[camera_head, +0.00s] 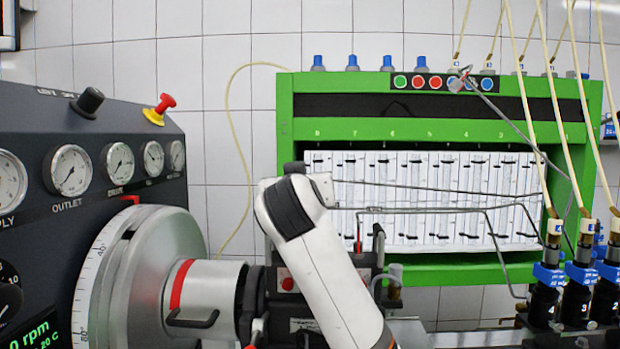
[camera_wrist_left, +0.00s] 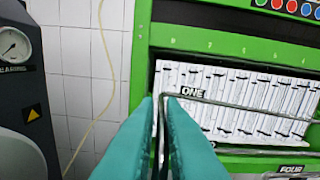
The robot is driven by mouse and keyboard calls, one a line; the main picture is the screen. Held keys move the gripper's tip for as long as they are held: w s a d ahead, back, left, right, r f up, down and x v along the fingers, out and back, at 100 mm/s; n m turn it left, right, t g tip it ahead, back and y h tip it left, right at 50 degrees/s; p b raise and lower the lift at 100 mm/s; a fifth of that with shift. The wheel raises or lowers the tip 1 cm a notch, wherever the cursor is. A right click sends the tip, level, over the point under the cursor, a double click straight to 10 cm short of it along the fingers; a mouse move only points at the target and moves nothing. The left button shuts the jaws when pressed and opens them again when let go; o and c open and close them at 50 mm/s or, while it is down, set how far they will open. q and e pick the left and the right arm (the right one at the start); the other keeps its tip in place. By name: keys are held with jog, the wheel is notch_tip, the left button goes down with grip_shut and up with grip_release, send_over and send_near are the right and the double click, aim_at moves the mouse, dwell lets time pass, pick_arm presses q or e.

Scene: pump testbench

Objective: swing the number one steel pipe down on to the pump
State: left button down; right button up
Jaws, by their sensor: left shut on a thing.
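In the left wrist view my left gripper (camera_wrist_left: 160,100) has its teal fingers closed around a thin grey steel pipe. The pipe bends at the fingertips and carries the label ONE (camera_wrist_left: 190,93). From there the number one pipe (camera_wrist_left: 255,109) runs right in front of the white graduate panel. In the head view the white arm link (camera_head: 325,265) is mine, and the gripper is hidden behind it. A thin pipe (camera_head: 430,189) emerges from behind it; whether it is number one is unclear. A dark unit, apparently the pump (camera_head: 284,277), is mostly hidden by the arm.
The green bench frame (camera_head: 430,269) stands behind the pipes. Another bent steel pipe (camera_head: 430,210) hangs below. A label FOUR (camera_wrist_left: 291,169) shows at lower right. Blue-and-black fittings with hoses, one an injector (camera_head: 549,275), crowd the right. The dial cabinet and drive wheel (camera_head: 135,260) fill the left.

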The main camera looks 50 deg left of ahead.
pick_arm(q)
jog(key=shift+s+f, duration=0.1)
jog(key=shift+f, duration=0.2)
jog(key=c, duration=1.6)
grip_release()
jog(key=shift+o, duration=0.2)
jog(key=b+v, duration=0.1)
jog(key=v, duration=1.1)
jog(key=shift+d, duration=0.1)
